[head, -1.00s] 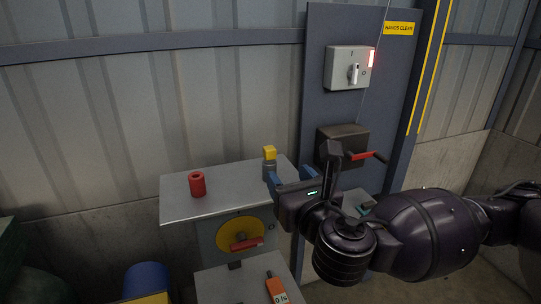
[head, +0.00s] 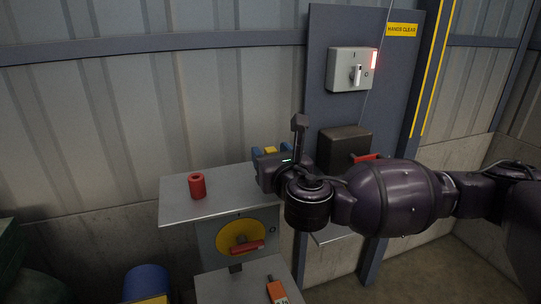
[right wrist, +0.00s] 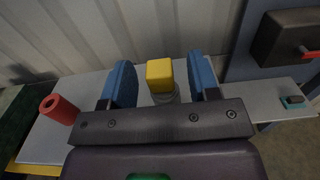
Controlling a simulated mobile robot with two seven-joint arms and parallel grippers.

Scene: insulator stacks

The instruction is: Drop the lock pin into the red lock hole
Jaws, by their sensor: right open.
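The lock pin, with a yellow block-shaped head (head: 270,150) and a grey body, stands upright on the grey tabletop near its right end. My right gripper (head: 271,153) is open at the pin, and its body hides the pin's lower part in the head view. In the right wrist view the yellow head (right wrist: 160,75) shows between the two blue fingers, with gaps on both sides. The red cylinder with the lock hole in its top (head: 197,187) stands on the left part of the tabletop. It also shows in the right wrist view (right wrist: 60,108). My left gripper is not in view.
Below the tabletop (head: 180,211) is a yellow disc with a red handle (head: 240,237). An orange tagged item (head: 277,291) lies on a lower shelf. A panel with a switch box (head: 352,69) and a dark box with a red lever (head: 343,149) stands behind right. The tabletop between pin and cylinder looks clear.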

